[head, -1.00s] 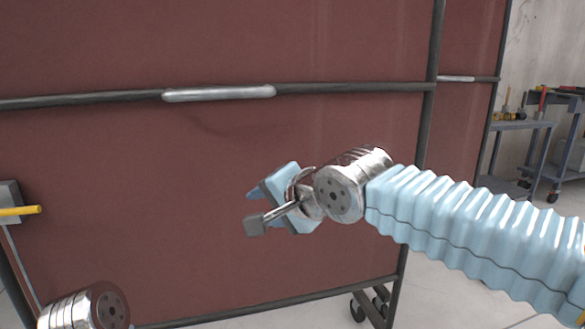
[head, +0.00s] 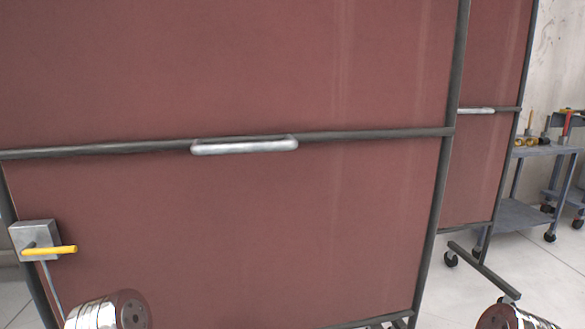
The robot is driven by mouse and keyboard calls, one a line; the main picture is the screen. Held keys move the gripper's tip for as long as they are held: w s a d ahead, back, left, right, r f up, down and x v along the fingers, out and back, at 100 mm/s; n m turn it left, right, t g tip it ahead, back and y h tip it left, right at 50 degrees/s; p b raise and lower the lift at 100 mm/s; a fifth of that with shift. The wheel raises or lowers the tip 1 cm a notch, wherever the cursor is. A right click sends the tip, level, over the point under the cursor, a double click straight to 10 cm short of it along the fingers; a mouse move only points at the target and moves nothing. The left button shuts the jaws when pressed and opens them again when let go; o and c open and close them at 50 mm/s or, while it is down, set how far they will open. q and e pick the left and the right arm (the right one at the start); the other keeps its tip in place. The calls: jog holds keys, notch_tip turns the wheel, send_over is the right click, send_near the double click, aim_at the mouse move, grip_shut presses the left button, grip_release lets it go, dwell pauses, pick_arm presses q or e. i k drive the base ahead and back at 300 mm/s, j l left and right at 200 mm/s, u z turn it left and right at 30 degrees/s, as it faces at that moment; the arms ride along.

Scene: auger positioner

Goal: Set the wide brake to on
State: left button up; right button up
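A grey box (head: 27,236) with a yellow lever (head: 60,250) is fixed to the left edge of the large red-brown panel (head: 250,220). The lever points right and lies about level. A thin rod runs down from the box. No label shows which setting the lever is in, or whether it is the wide brake. Metal joints of my arms show at the bottom left and bottom right corners. Both of my grippers are out of the picture.
A silver handle (head: 245,146) sits on the panel's dark crossbar (head: 370,135). A second panel (head: 490,70) on casters stands behind at the right. A grey tool cart (head: 530,210) is at the far right.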

aim_at(29, 250)
jog(key=u, duration=1.55)
